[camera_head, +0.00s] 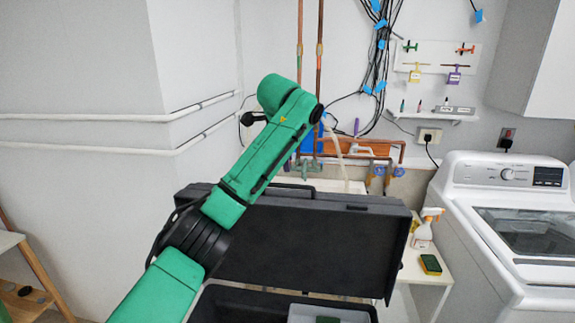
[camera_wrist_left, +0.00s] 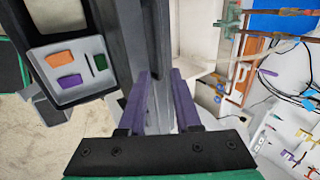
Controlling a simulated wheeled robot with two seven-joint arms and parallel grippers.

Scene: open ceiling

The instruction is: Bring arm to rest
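My left arm (camera_head: 265,155) is green with black joints. It rises from the bottom of the head view and bends at the top, in front of an open dark toolbox lid (camera_head: 310,240). The gripper itself is hidden in the head view. In the left wrist view, my left gripper (camera_wrist_left: 161,74) has two purple fingers standing apart with nothing held between them. The dark lid edge (camera_wrist_left: 158,30) runs through the view beyond and between the fingers; I cannot tell how near it is. My right arm and gripper are not in view.
A grey tray (camera_wrist_left: 72,72) with orange, purple and green pieces lies in the toolbox. A washing machine (camera_head: 510,230) stands at right. A spray bottle (camera_head: 425,228) and a sponge (camera_head: 430,264) are on a white shelf. Pipes (camera_head: 120,150) run along the left wall.

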